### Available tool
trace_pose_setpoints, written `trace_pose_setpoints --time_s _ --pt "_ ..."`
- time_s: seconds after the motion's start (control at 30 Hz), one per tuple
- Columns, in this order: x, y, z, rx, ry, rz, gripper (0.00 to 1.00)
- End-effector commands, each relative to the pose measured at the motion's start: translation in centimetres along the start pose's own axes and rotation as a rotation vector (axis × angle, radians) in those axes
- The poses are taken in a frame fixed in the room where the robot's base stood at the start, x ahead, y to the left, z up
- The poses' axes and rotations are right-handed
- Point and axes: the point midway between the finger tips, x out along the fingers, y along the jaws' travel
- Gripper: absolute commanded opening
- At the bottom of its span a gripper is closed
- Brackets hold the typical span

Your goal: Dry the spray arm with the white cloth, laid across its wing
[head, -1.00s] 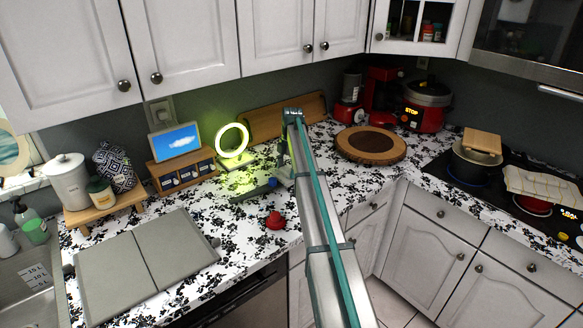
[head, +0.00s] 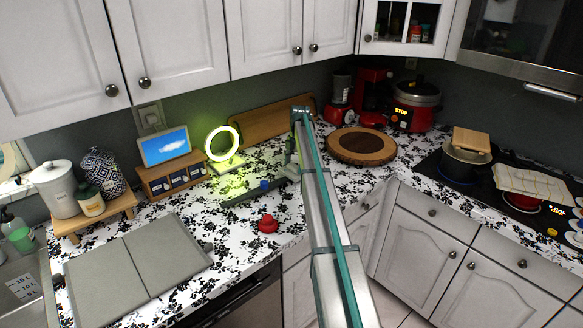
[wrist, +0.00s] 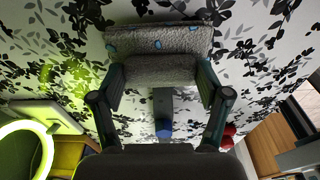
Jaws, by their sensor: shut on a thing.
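The cloth (wrist: 160,40) looks grey-white with blue spots and is folded into a thick pad in the wrist view. My gripper (wrist: 160,72) is shut on it, one finger at each side. The spray arm is a dark bar (wrist: 163,102) with a blue hub (wrist: 163,128). In the wrist view the bar runs up to the cloth, which lies across its line and hides its far end; contact cannot be told. In the head view the spray arm (head: 240,196) lies on the counter, its right end and most of my gripper hidden by my arm.
A red knob-like object (head: 267,224) stands in front of the spray arm. A lit ring lamp (head: 222,144) and a small wooden drawer box (head: 172,178) stand behind it. A round wooden board (head: 361,146) is to the right, grey panels (head: 138,268) to the left.

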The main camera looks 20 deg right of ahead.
Motion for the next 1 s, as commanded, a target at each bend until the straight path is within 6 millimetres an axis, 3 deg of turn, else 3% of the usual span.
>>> trace_pose_setpoints --time_s 0.2,0.27,0.4,1.0 --pt "-0.1 0.4 1.5 -0.005 0.0 -0.001 0.48" --pt "-0.6 0.4 1.2 -0.007 0.0 -0.001 0.48" --pt "-4.2 0.5 0.6 -0.009 -0.002 0.001 0.48" --pt "-8.7 0.9 -0.7 -0.016 0.0 -0.002 0.48"
